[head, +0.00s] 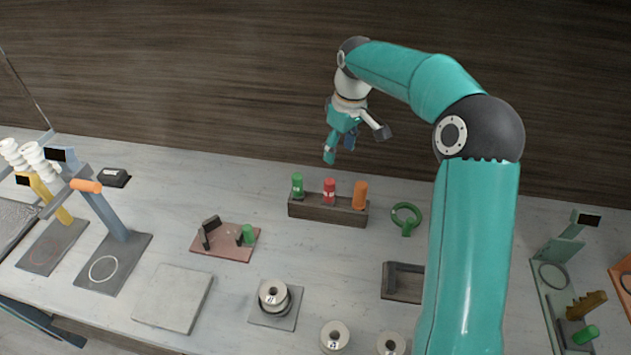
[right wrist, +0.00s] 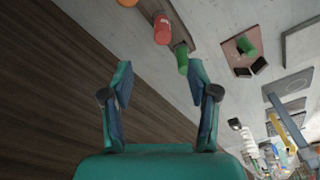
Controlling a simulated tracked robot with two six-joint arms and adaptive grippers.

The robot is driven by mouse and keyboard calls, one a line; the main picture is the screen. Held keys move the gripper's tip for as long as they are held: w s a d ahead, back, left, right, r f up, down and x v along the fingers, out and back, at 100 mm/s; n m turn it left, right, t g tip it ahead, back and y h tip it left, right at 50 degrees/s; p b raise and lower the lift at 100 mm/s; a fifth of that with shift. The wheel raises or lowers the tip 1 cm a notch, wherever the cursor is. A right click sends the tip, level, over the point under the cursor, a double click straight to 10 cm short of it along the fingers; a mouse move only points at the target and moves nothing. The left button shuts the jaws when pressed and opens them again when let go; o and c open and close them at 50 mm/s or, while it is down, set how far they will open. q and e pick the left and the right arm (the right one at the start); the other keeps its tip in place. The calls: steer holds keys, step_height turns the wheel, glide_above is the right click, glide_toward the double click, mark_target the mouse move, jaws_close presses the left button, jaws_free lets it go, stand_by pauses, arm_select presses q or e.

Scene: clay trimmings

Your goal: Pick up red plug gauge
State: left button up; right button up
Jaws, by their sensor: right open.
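The red plug gauge (head: 329,190) stands upright in the middle of a dark wooden rack (head: 328,212), between a green plug (head: 297,185) on its left and an orange plug (head: 360,195) on its right. My right gripper (head: 338,158) is open and empty, above and behind the rack in the head view. In the right wrist view the red plug gauge (right wrist: 162,28) is near the top, beyond the open fingertips (right wrist: 160,75), with the green plug (right wrist: 181,58) nearer the right finger. My left gripper is not in view.
A green ring gauge (head: 407,217) lies right of the rack. A reddish plate (head: 225,252) with black blocks and a green plug lies left. Stacked spools (head: 273,296), a grey tile (head: 172,298) and a dark open box (head: 402,282) are in front. Stands with posts fill the far left.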

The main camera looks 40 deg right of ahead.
mark_target(332, 181)
steer(key=f, duration=0.3)
steer(key=w+f, duration=0.1)
steer(key=f, duration=0.3)
steer(key=w+f, duration=0.1)
steer(key=f, duration=0.2)
steer(key=shift+a+f, duration=0.1)
steer(key=shift+f, duration=0.25)
steer(key=shift+s+f, duration=0.1)
steer(key=shift+f, duration=0.6)
steer(key=f, duration=0.4)
steer(key=shift+w+a+f, duration=0.15)
steer(key=shift+w+a, duration=0.05)
steer(key=shift+w, duration=0.1)
jaws_close()
